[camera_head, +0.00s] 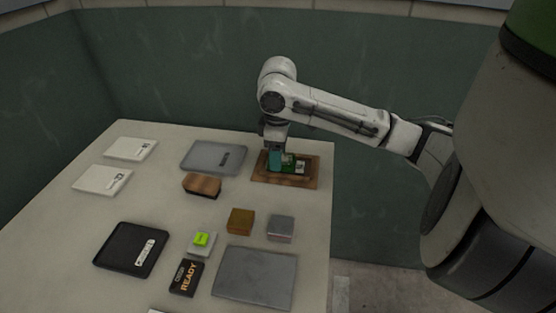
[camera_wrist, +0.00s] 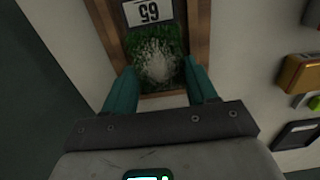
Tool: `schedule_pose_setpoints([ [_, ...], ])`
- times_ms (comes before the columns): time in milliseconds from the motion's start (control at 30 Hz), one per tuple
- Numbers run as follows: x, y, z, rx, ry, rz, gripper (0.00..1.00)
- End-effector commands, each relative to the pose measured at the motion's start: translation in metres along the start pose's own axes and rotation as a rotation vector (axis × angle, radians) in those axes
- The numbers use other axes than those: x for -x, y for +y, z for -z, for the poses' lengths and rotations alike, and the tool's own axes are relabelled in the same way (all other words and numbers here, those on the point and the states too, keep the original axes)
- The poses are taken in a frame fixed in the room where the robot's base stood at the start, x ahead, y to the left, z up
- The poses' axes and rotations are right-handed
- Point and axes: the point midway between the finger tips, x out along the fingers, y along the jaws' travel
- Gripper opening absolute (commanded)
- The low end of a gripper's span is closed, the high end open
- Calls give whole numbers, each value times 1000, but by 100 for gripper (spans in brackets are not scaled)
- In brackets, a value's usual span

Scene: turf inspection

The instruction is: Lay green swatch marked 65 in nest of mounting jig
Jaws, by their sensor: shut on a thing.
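The green swatch (camera_wrist: 150,45) has a turf surface with a pale worn patch and a white label reading 65, which appears upside down in the wrist view. It also shows in the head view (camera_head: 290,160). The wooden mounting jig (camera_head: 309,179) lies at the table's far right; its brown rim also shows in the wrist view (camera_wrist: 199,35). My gripper (camera_wrist: 162,80) is shut on the swatch's near end with its teal fingers, over the jig. The swatch appears within the rim; whether it rests on the nest floor cannot be told.
A grey tray (camera_head: 205,157) and a wood-topped brush or block (camera_head: 202,185) lie left of the jig. Nearer are a brown block (camera_head: 241,221), a grey block (camera_head: 281,228), a green button (camera_head: 202,239), a READY sign (camera_head: 186,277) and a grey plate (camera_head: 255,278). White cards lie far left.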

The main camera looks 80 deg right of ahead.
Motion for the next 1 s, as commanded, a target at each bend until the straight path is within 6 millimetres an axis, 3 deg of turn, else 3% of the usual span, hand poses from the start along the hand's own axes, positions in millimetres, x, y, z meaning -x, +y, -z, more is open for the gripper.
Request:
schedule_pose_setpoints([
  [367, -4, 0, 0, -1, 1, 0, 24],
  [400, -3, 0, 0, -1, 1, -1, 59],
  [600, -3, 0, 0, 0, 0, -1, 78],
  [667, -3, 0, 0, 0, 0, -1, 82],
  [1000, 5, 0, 0, 0, 1, -1, 82],
])
